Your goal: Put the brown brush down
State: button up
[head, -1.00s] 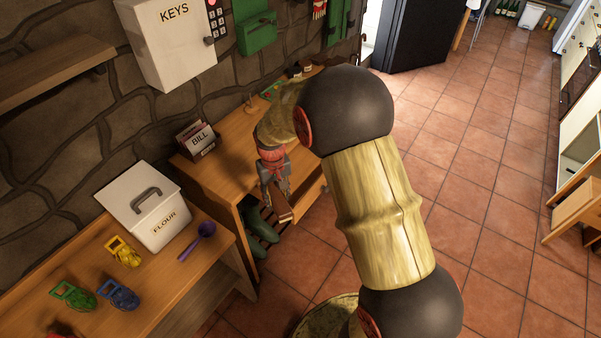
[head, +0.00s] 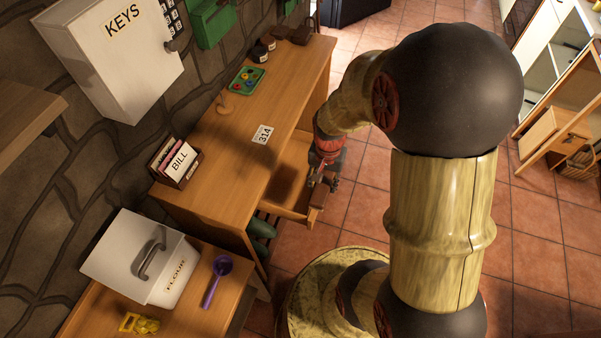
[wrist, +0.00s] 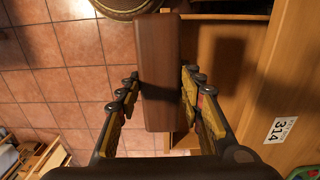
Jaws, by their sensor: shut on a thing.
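The brown brush shows in the wrist view as a long dark-brown wooden block (wrist: 160,60), lying lengthwise between the two fingers. My gripper (wrist: 160,88) is shut on it. In the head view my gripper (head: 324,180) points down beside the front of the wooden desk (head: 228,135), at the open drawer (head: 285,188). The brush is hard to make out there against the drawer front. Bristles are not visible. In the wrist view the drawer (wrist: 228,50) lies beneath and to the right of the brush, with a dark shadow on it.
The desk holds a bill rack (head: 178,165), a 314 card (head: 263,135), a green tray with coloured pieces (head: 246,81) and small jars (head: 262,50).

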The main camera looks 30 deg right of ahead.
jog(key=w+f+b, duration=0.1)
jog(key=w+f, duration=0.2)
jog(key=w, duration=0.1)
jog(key=w+f+b, duration=0.1)
jog(key=w+f, duration=0.2)
jog(key=w, duration=0.2)
jog(key=w+f+b, duration=0.1)
jog(key=w+f, duration=0.2)
jog(key=w, duration=0.1)
jog(key=shift+w+d+b, duration=0.15)
jog(key=shift+d+b, duration=0.2)
jog(key=shift+d, duration=0.05)
jog(key=shift+w+f, duration=0.15)
jog(key=shift+f, duration=0.1)
jog(key=shift+w+f+b, duration=0.15)
jog(key=shift+f+b, duration=0.25)
jog(key=shift+f, duration=0.5)
jog(key=shift+w+f+b, duration=0.1)
jog(key=shift+f+b, duration=0.25)
jog(key=shift+f, duration=0.5)
jog(key=shift+f, duration=0.15)
jog(key=o, duration=1)
